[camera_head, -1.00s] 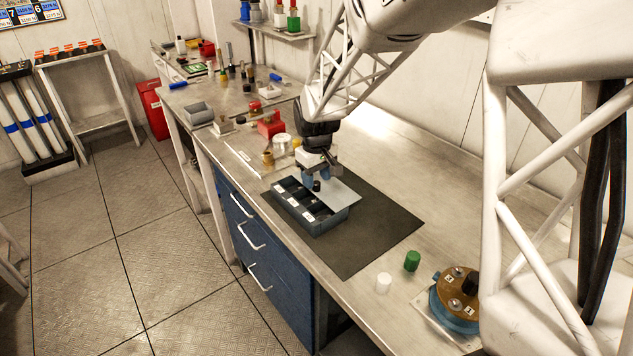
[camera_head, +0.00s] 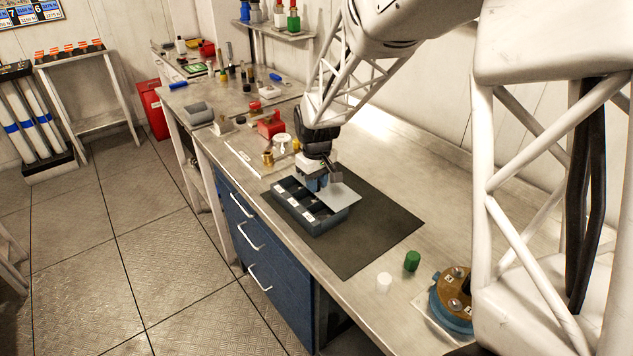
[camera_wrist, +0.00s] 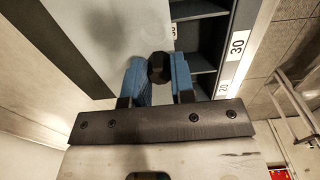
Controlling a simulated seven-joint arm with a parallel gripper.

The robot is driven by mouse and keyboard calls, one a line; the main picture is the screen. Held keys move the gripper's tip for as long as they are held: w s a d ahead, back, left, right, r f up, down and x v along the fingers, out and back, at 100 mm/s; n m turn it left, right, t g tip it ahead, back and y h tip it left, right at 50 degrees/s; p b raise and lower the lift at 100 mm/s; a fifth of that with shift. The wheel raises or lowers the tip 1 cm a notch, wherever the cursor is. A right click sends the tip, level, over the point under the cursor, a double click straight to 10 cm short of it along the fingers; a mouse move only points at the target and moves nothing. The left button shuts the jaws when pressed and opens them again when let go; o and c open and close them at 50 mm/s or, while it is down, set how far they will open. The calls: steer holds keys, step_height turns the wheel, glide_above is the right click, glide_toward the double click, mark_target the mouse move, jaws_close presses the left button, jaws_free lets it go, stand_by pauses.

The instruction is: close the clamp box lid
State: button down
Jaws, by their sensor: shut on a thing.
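The clamp box (camera_head: 326,226) is a dark grey tray with several open compartments and white labels along its front, standing on the dark mat. Its lid (camera_head: 343,197) is a flat light-grey plate over the back part of the box; the front compartments are uncovered. In the wrist view the lid (camera_wrist: 128,38) lies left of the open compartments (camera_wrist: 203,50). My gripper (camera_head: 317,186) is over the lid. In the wrist view its blue fingers (camera_wrist: 160,80) are shut on the lid's black knob (camera_wrist: 159,66). The lid's hinge or far edge is not clear.
The dark mat (camera_head: 375,235) is clear right of the box. A white cap (camera_head: 384,283), a green cap (camera_head: 412,261) and a round brown-and-blue device (camera_head: 452,300) stand nearer. A red block (camera_head: 271,125) and small parts lie behind to the left.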

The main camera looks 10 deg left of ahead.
steer(key=shift+s+a, duration=1.85)
steer(key=shift+a, duration=0.05)
steer(key=c, duration=1)
jaws_free()
steer(key=shift+o, duration=0.2)
steer(key=shift+r, duration=0.1)
step_height(320, 180, up, 8)
steer(key=shift+f, duration=0.2)
steer(key=shift+d, duration=0.1)
